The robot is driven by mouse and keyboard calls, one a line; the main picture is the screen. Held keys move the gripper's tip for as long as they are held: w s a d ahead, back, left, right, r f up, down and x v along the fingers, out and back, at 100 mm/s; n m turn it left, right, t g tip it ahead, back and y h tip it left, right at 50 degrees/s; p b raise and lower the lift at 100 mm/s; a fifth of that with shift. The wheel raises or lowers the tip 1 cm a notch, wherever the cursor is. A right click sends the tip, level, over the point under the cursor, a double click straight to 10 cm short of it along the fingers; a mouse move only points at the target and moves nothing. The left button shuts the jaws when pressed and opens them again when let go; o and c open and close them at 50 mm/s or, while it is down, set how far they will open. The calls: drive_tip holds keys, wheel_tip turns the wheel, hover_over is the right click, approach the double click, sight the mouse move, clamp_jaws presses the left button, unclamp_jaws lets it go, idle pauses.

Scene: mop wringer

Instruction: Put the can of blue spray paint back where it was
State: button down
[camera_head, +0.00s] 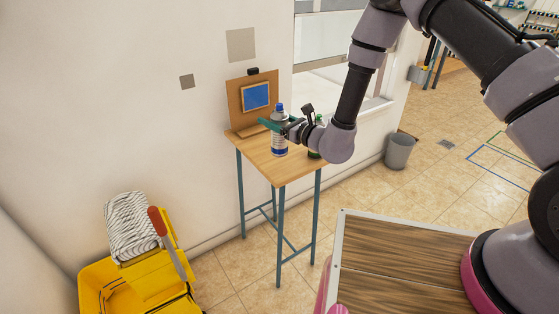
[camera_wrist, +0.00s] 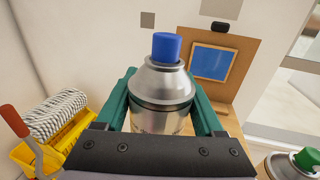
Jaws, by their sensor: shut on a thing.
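The blue-capped spray can (camera_head: 279,138) is upright over the small wooden table (camera_head: 262,158). Its base appears at or just above the tabletop; I cannot tell which. My gripper (camera_head: 270,124) reaches in from the right and is shut on the can's upper body. In the wrist view the blue cap and silver shoulder of the can (camera_wrist: 164,82) stand between the two green fingers. A second can with a green cap (camera_wrist: 303,160) shows at the lower right of the wrist view, and behind my gripper in the head view (camera_head: 315,152), partly hidden.
A brown board with a blue panel (camera_head: 256,96) stands at the table's back against the wall. A yellow mop bucket (camera_head: 130,285) with a mop head and a red-handled thing is at lower left. A grey bin (camera_head: 399,151) stands to the right beyond the table.

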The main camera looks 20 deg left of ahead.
sight(274, 142)
wheel_tip(274, 142, down, 8)
drive_tip(key=shift+f, duration=0.25)
unclamp_jaws()
drive_tip(key=shift+f, duration=0.15)
